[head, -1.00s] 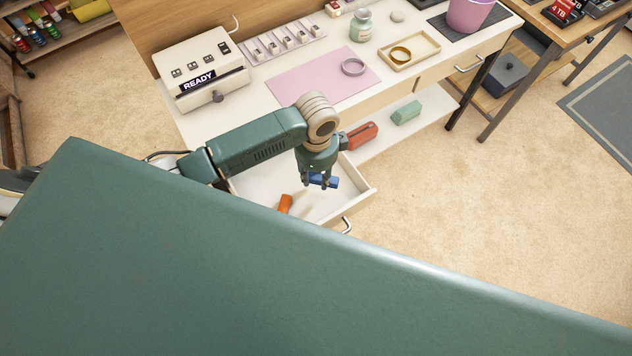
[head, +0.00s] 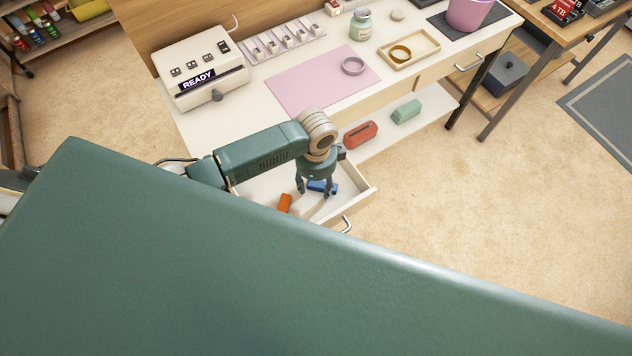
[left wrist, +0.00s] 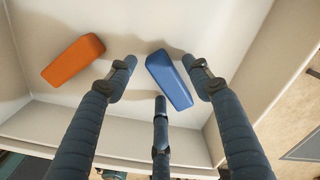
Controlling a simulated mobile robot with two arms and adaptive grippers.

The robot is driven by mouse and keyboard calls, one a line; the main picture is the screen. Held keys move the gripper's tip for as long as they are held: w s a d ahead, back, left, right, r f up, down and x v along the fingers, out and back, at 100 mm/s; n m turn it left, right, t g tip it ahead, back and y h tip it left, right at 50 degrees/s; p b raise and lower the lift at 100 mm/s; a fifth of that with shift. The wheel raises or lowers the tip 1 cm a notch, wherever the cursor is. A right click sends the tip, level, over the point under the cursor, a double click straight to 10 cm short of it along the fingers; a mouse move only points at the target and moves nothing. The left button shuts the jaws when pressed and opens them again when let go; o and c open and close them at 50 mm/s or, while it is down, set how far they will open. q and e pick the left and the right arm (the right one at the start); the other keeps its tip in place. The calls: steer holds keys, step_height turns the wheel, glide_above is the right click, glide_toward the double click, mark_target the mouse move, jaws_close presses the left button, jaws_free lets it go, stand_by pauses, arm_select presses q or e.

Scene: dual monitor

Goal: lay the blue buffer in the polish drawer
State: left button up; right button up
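The blue buffer (head: 317,186) lies in the open drawer (head: 357,188) of the white bench, between my left gripper's fingers. In the left wrist view the blue buffer (left wrist: 169,80) rests on the pale drawer floor, near the drawer's side wall. My left gripper (head: 314,191) points down into the drawer with its fingers spread. The wrist view shows the left gripper (left wrist: 160,72) open, with gaps between its fingers and the buffer. An orange block (head: 285,203) lies in the same drawer, left of the buffer. My right gripper is not in view.
A red block (head: 361,135) and a green block (head: 407,111) sit on the lower shelf beside the drawer. The bench top holds a READY box (head: 200,72), a pink mat (head: 318,82) and a tray (head: 426,40). The drawer handle (head: 347,224) sticks out in front.

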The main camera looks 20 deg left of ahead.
mark_target(316, 186)
arm_select(q)
steer(key=shift+r, duration=0.45)
step_height(316, 186, up, 11)
steer(key=shift+r, duration=0.2)
stand_by(0.5)
